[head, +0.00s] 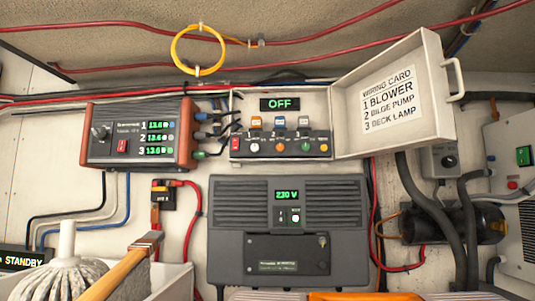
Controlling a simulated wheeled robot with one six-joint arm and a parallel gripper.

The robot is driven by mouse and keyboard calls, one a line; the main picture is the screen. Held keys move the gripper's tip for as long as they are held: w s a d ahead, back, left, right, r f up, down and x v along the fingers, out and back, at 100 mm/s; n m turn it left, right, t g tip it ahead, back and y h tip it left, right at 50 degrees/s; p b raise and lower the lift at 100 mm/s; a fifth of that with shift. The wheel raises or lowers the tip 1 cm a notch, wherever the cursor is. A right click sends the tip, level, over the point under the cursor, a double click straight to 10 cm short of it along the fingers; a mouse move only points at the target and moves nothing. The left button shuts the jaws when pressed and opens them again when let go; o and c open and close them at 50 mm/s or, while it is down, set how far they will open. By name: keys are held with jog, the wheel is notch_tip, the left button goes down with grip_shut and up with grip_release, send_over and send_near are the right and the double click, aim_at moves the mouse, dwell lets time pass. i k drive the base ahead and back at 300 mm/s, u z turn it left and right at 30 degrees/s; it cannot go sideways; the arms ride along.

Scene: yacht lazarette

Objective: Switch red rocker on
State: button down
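An open switch box (233,103) on the wall has a small display (280,104) reading OFF. A small red rocker (236,144) sits at the left end of its lower row, beside several round knobs. Another red rocker (122,146) is on the face of the red-sided charger (100,115) at left, whose display rows read about 13.6. The position of either rocker is too small to tell. The box lid (395,95) stands open to the right, with a wiring card (388,98) listing blower, bilge pump and deck lamp. My gripper is not in view.
A dark grey 230 V unit (230,235) with a green switch hangs below the box. A mop head (65,280) and a wooden handle (120,270) stand at lower left. Cables and hoses (435,205) run at right. A yellow cable loop (177,60) hangs above.

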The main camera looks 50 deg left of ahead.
aim_at(235, 142)
jog(key=k, duration=0.8)
jog(key=u, duration=1.65)
jog(key=i, duration=0.4)
